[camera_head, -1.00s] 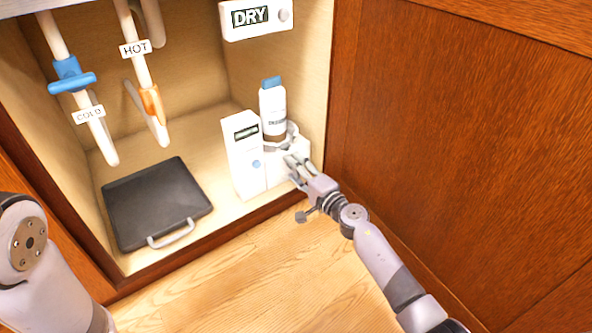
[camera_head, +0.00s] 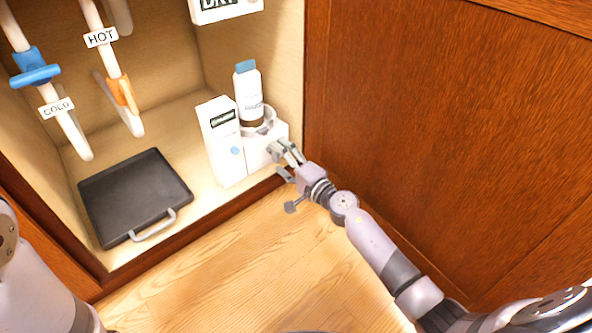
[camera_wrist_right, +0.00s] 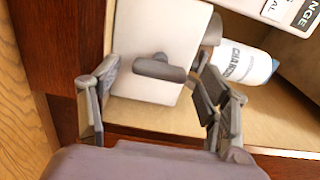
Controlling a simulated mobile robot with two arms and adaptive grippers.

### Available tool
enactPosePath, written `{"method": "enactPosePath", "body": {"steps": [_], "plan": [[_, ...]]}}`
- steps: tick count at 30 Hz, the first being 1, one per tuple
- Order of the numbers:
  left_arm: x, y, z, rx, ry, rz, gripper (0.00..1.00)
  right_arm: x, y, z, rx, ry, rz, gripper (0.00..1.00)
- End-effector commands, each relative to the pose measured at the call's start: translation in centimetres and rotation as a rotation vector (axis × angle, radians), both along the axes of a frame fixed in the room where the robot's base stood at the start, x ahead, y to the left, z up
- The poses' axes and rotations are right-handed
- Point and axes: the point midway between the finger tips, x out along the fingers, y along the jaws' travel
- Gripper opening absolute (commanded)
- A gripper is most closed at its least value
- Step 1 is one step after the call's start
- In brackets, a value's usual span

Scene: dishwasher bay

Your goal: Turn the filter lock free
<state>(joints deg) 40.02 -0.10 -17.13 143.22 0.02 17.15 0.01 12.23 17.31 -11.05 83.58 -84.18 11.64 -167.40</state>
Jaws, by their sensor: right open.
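The filter lock (camera_wrist_right: 160,68) is a grey bar-shaped knob on the front of a white housing (camera_wrist_right: 185,28) in the right wrist view. The bar lies roughly crosswise in that picture. In the head view the housing (camera_head: 256,153) stands low at the cabinet's right side, and the lock is hidden or too small to make out. My right gripper (camera_head: 284,153) is at the housing's front. My left gripper is out of view.
A black tray (camera_head: 135,190) lies on the cabinet floor. Hot (camera_head: 124,93) and cold (camera_head: 36,68) pipes hang left. A wooden panel (camera_head: 440,130) borders the right.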

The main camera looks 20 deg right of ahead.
Motion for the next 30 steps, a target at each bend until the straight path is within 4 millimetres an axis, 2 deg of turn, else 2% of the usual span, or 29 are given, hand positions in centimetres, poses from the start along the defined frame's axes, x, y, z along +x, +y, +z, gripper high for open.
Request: {"method": "enactPosePath", "body": {"steps": [6, 13, 18, 30], "plan": [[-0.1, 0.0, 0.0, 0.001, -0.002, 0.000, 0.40, -4.7, -1.6, -0.2, -0.001, 0.004, 0.002, 0.70], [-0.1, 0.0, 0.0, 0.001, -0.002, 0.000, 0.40, -8.0, -2.7, -0.1, 0.001, 0.003, 0.003, 0.70], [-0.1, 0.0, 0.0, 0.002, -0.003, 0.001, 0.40, -8.8, -3.1, 0.0, 0.001, 0.001, 0.002, 0.70], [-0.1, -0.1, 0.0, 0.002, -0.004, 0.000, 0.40, -8.8, -3.1, 0.0, 0.000, 0.001, 0.002, 0.70]]}}
